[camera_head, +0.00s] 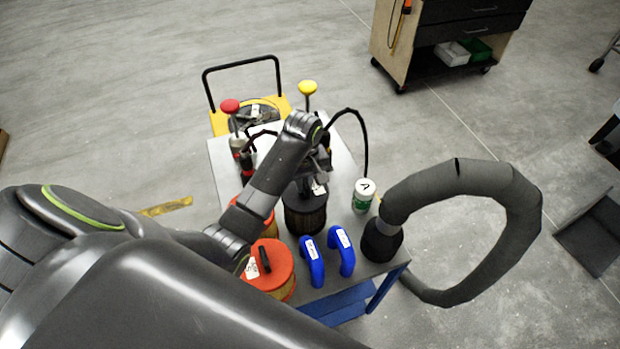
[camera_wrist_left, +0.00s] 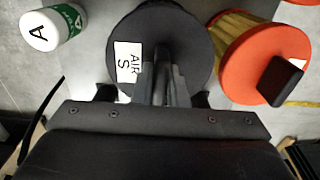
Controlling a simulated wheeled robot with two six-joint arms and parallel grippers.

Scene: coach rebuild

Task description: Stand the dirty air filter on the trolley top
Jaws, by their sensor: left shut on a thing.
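The dirty air filter (camera_head: 305,215) is a dark, upright cylinder with a black lid, over the middle of the grey trolley top (camera_head: 222,168). In the left wrist view its black lid (camera_wrist_left: 190,40) carries a white label reading "AIR S". My left gripper (camera_head: 312,182) is above the lid and shut on the filter's handle, which the fingers (camera_wrist_left: 163,85) mostly hide. The filter looks at or very near the trolley surface; I cannot tell whether its base touches. My right gripper is not in view.
An orange-lidded filter (camera_head: 275,270) and two blue handles (camera_head: 312,265) stand at the near edge. Another orange filter is partly behind my arm. A white-green can (camera_head: 363,195) and a thick grey hose (camera_head: 460,178) are to the right. Red- and yellow-topped items (camera_head: 230,106) (camera_head: 308,88) stand at the back.

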